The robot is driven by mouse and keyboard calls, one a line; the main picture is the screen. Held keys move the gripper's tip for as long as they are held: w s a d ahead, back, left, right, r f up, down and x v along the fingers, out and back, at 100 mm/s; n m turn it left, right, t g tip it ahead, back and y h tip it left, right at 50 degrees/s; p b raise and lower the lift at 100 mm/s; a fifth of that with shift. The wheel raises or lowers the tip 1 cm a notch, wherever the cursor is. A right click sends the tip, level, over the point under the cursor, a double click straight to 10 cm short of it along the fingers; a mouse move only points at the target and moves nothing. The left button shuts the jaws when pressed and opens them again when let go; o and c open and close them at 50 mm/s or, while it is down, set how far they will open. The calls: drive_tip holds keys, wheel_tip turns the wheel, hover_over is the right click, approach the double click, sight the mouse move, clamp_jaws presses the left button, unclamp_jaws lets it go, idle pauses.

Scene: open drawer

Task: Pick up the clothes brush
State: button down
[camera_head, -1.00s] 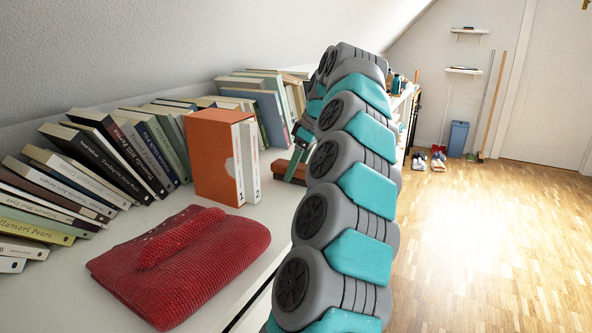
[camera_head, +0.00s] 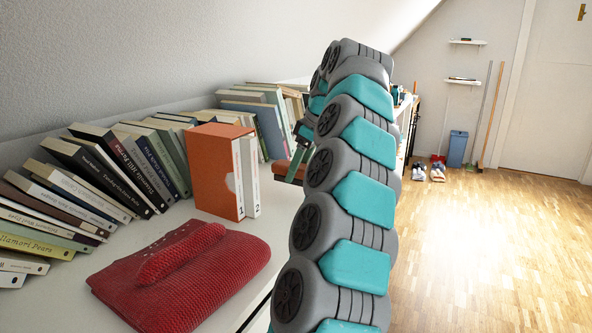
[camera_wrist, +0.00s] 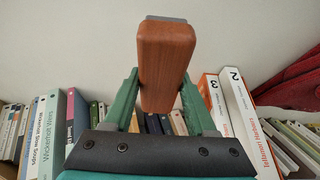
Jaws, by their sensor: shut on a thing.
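The clothes brush is a reddish-brown wooden block (camera_wrist: 165,58) with rounded edges. In the wrist view it stands up between the two green fingers of my gripper (camera_wrist: 160,88), which is shut on it. In the head view the brush (camera_head: 283,169) shows small beside the orange slipcase, at my gripper (camera_head: 296,163), partly hidden behind my arm. It seems to be a little above the white shelf top, but the gap is hard to see.
An orange slipcase (camera_head: 212,170) with white numbered volumes stands left of the brush. Leaning books (camera_head: 110,165) line the wall. A folded red knit garment (camera_head: 190,280) lies nearer on the white top. Open wooden floor (camera_head: 480,260) lies to the right.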

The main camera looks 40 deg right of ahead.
drive_tip(key=s+a+r+b, duration=0.1)
drive_tip(key=s+a, duration=0.4)
drive_tip(key=s, duration=0.8)
drive_tip(key=shift+s+r+b, duration=0.15)
drive_tip(key=shift+s+b, duration=0.15)
drive_tip(key=shift+b, duration=0.5)
drive_tip(key=shift+s, duration=0.15)
